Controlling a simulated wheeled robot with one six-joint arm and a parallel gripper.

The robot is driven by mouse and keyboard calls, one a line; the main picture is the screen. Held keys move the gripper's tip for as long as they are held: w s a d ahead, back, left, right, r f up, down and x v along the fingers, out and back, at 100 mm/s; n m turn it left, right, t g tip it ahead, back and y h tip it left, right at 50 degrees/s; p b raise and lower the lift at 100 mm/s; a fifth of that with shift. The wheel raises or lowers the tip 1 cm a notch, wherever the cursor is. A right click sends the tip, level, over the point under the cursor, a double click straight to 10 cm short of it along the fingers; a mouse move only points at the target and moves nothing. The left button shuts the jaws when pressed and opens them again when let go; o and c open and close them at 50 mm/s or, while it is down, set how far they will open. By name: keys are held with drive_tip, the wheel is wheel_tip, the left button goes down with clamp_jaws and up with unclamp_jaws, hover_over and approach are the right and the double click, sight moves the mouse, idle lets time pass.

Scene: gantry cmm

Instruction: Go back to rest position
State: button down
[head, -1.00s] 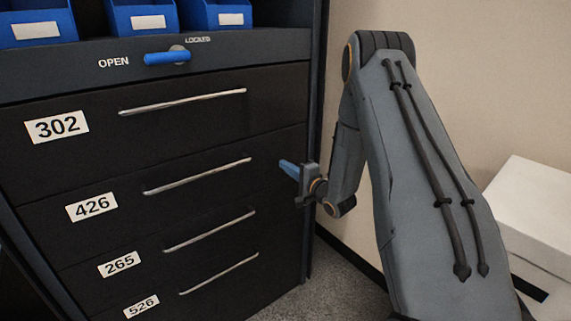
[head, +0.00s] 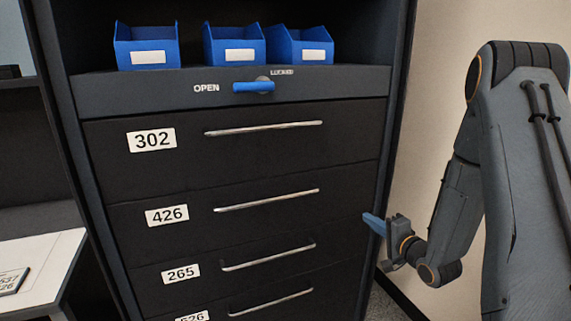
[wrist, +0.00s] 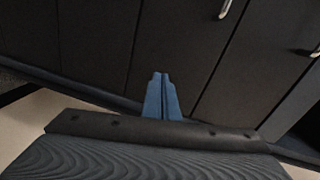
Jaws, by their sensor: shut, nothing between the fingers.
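My gripper (head: 374,224) is at the end of my folded arm on the right of the head view, beside the right edge of the dark drawer cabinet (head: 150,108). Its blue fingers are together and hold nothing. They also show in the wrist view (wrist: 162,97), closed, with dark drawer fronts and metal handles beyond them. The blue lock handle (head: 253,87) lies horizontal, pointing to the OPEN label. The drawers 302 (head: 151,140), 426 (head: 167,215) and 265 (head: 181,274) look shut.
Blue bins (head: 147,47) stand on the cabinet's upper shelf. A white table (head: 45,262) with a label plate is at the lower left. A beige wall (head: 440,110) is behind my arm. A strip of grey floor (head: 385,303) shows right of the cabinet.

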drive_tip(key=s+a+r+n+g+h, duration=0.1)
drive_tip(key=s+a+n+g, duration=0.3)
drive_tip(key=s, duration=0.6)
drive_tip(key=s+a+r+n+g+h, duration=0.1)
drive_tip(key=s+a+n+g, duration=0.3)
drive_tip(key=s, duration=0.7)
drive_tip(key=s+a+r+n+g+h, duration=0.1)
drive_tip(key=s+a+n+g+h, duration=0.1)
drive_tip(key=s+a+n+g, duration=0.2)
drive_tip(key=s+n+g, duration=0.1)
drive_tip(key=s+g, duration=0.2)
drive_tip(key=s, duration=0.3)
drive_tip(key=shift+s+r+g+h, duration=0.3)
drive_tip(key=shift+g, duration=0.1)
